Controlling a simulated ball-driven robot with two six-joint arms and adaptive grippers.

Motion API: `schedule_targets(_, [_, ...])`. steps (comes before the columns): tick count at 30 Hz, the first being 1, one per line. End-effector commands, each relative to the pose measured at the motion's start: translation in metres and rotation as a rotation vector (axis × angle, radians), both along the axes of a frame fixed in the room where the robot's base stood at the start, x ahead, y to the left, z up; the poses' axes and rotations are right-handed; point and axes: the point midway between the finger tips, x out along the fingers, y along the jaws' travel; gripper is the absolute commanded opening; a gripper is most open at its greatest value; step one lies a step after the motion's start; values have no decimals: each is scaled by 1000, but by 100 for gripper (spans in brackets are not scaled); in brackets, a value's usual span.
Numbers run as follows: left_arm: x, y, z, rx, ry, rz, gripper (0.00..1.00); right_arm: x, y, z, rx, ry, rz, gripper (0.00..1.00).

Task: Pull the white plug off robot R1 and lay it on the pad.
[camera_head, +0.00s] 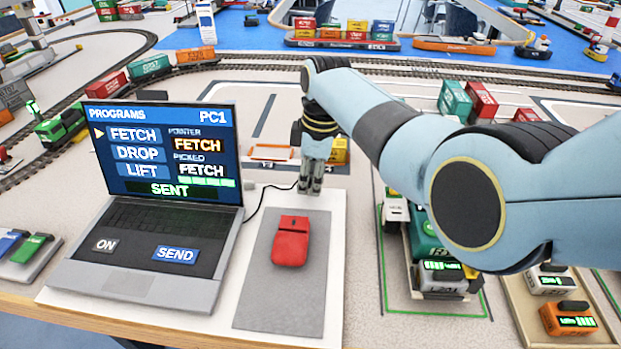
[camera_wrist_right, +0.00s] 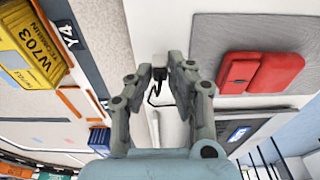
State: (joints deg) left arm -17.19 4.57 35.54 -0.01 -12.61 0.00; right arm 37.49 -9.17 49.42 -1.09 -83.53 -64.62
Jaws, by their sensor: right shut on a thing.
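My right gripper (camera_head: 311,190) is low over the back end of the white board. In the right wrist view its fingers (camera_wrist_right: 161,75) are shut on a small dark piece. A black cable (camera_wrist_right: 152,97) curves down beside this piece; in the head view the cable (camera_head: 262,200) runs from the laptop toward the gripper. I cannot tell whether the held piece is the white plug. No R1 label is readable. A grey pad (camera_head: 283,306) lies on the white board with a red mouse on it. The pad also shows in the right wrist view (camera_wrist_right: 212,42). My left gripper is not in view.
A laptop (camera_head: 160,245) stands left of the pad. The red mouse (camera_head: 290,242) takes the pad's upper middle; its front part is bare. Under my right arm stand a white unit (camera_head: 396,212) and a grey one (camera_head: 442,280). A tan tray (camera_head: 523,315) holds battery-like blocks.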

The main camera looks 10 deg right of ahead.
Motion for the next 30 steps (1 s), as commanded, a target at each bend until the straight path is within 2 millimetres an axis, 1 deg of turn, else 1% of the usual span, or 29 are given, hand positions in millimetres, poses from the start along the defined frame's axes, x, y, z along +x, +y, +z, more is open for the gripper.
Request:
schedule_targets(26, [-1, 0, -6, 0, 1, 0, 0, 0, 0, -11, 0, -1, 0, 0])
schedule_targets(27, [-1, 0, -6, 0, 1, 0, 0, 0, 0, -11, 0, -1, 0, 20])
schedule_targets(30, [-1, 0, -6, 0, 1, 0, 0, 0, 0, -10, 0, -1, 0, 33])
